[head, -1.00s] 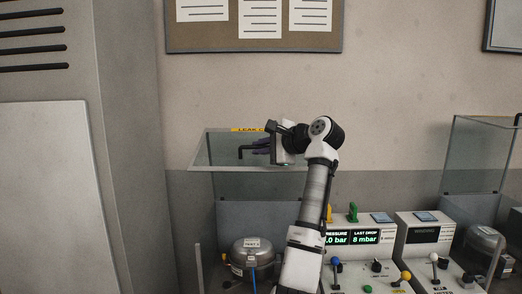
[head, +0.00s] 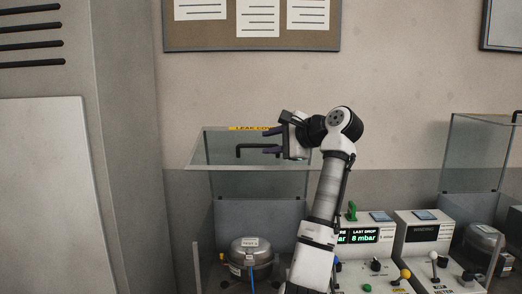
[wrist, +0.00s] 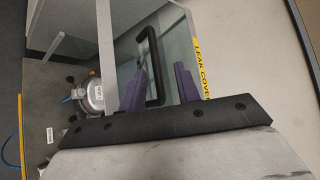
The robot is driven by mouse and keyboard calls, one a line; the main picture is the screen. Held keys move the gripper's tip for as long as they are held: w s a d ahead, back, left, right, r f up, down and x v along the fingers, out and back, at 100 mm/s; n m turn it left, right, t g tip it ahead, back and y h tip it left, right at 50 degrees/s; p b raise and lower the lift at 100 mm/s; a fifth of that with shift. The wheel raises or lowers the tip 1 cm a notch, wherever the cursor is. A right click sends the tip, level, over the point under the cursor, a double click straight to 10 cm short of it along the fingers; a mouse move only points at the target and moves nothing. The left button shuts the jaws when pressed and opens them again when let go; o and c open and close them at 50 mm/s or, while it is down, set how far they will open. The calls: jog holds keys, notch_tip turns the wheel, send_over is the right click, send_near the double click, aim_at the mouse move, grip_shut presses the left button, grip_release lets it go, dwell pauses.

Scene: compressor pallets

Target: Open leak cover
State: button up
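The leak cover (head: 215,153) is a clear glass lid with a yellow "LEAK COVER" label. It stands raised and tilted above the compressor station in the head view. Its black bar handle (head: 241,149) is on the panel, and the handle also shows in the wrist view (wrist: 152,62). My gripper (head: 270,143) is to the right of the handle. Its two purple fingers (wrist: 160,88) are spread apart in the wrist view, with the handle between or just beyond them. The gap between fingers and handle shows no grip.
A silver compressor (head: 250,255) sits under the cover, with a blue hose. To the right are a panel with a pressure display (head: 368,237), levers and knobs, then a second glass cover (head: 475,150). The wall above the cover is free below the notice board (head: 250,47).

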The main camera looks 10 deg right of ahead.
jog(key=b+v, duration=0.2)
jog(key=v, duration=0.7)
jog(key=shift+s+d, duration=0.1)
